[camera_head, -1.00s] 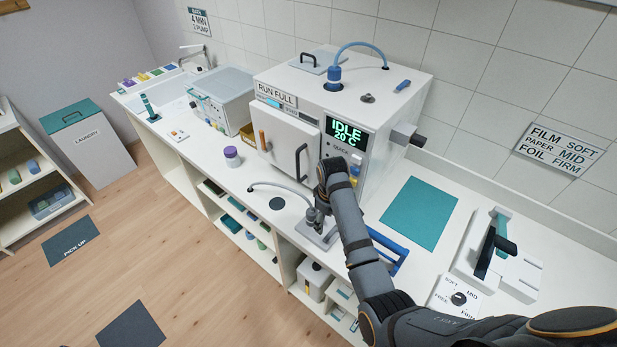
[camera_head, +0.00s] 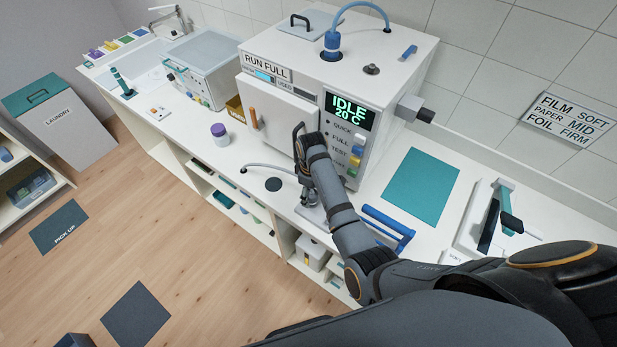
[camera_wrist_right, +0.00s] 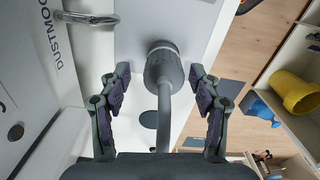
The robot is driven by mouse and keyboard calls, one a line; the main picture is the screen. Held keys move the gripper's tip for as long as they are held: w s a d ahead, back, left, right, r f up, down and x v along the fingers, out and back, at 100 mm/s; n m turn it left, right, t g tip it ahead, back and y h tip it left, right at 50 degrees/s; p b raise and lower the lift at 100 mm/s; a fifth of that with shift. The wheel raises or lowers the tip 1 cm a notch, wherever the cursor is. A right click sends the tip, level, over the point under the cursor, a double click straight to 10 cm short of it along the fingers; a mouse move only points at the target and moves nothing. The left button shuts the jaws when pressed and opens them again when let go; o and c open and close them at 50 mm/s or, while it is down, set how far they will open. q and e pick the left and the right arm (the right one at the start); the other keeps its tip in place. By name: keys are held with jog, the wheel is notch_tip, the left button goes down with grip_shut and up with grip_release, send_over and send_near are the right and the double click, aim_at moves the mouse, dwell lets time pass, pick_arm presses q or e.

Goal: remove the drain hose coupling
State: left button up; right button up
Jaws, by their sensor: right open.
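The drain hose coupling (camera_wrist_right: 163,66) is a grey round fitting on a light grey plate (camera_wrist_right: 195,20), with a grey hose running from it. In the head view the coupling (camera_head: 309,196) stands at the counter's front edge, below the white machine, partly hidden by my right arm; its hose (camera_head: 268,167) curves off to the left. My right gripper (camera_wrist_right: 160,73) is open, its fingers on either side of the coupling with visible gaps. In the head view the right gripper (camera_head: 309,182) is mostly hidden by its own wrist. My left gripper is not in view.
The white machine (camera_head: 300,60) with an IDLE display stands directly behind; its door handle (camera_wrist_right: 90,18) is close to the gripper. A blue handle-like frame (camera_head: 388,228) lies right of my forearm. A purple-lidded jar (camera_head: 220,135) stands left. A teal mat (camera_head: 421,188) lies right.

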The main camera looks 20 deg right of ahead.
aim_at(312, 193)
jog(key=shift+s+f, duration=0.1)
jog(key=shift+f, duration=0.15)
jog(key=shift+s, duration=0.3)
jog(key=shift+c, duration=3.2)
jog(key=c, duration=0.5)
jog(key=o, duration=0.5)
jog(key=shift+c, duration=1.4)
jog(key=c, duration=0.4)
jog(key=shift+r, duration=0.55)
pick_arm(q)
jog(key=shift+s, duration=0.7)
pick_arm(e)
jog(key=shift+r, duration=1.2)
jog(key=shift+r, duration=0.1)
